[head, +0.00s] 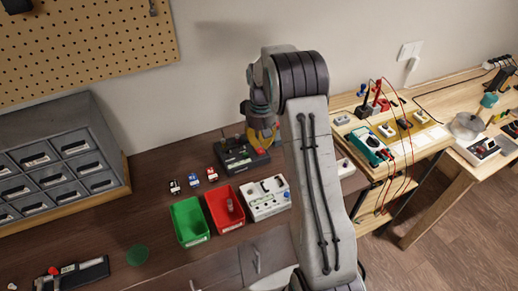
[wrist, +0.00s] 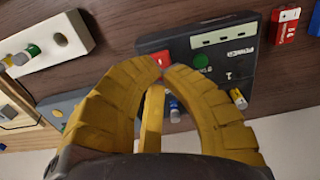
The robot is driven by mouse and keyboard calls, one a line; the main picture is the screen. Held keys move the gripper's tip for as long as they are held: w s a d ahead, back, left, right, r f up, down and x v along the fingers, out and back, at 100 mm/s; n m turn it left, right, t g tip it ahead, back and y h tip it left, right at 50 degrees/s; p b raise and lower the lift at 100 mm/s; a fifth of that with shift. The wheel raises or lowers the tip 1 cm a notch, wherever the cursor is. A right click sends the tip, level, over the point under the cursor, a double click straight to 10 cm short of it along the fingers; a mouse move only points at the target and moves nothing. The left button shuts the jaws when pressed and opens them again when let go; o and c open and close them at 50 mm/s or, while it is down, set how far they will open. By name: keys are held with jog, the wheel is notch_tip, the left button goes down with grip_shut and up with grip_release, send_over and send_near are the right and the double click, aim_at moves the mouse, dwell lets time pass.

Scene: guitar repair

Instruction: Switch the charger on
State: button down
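The charger appears to be a black box (head: 240,152) near the back of the dark bench in the head view. In the wrist view it is a dark grey box (wrist: 222,70) with a POWER label, a red switch (wrist: 162,60), a green round part (wrist: 201,62) and small cylindrical parts along one edge. My gripper (head: 262,138) is at the box's right part in the head view. In the wrist view the yellow fingertips (wrist: 155,66) are close together and overlap the red switch's surroundings. Contact, and whether the switch is on, cannot be told. Nothing is seen held.
A green bin (head: 189,221), a red bin (head: 225,208) and a white device (head: 266,198) stand in front. Several small blocks lie left of the charger. A grey drawer cabinet (head: 60,150) stands left. Electronics and red cables are on the lighter table (head: 432,150) at right.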

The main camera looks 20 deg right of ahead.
aim_at(261, 152)
jog(key=shift+f+b, duration=1.25)
jog(key=shift+f, duration=0.55)
dwell(0.9)
jog(key=shift+r, duration=0.1)
jog(key=shift+r+p, duration=2.6)
jog(key=shift+r, duration=0.85)
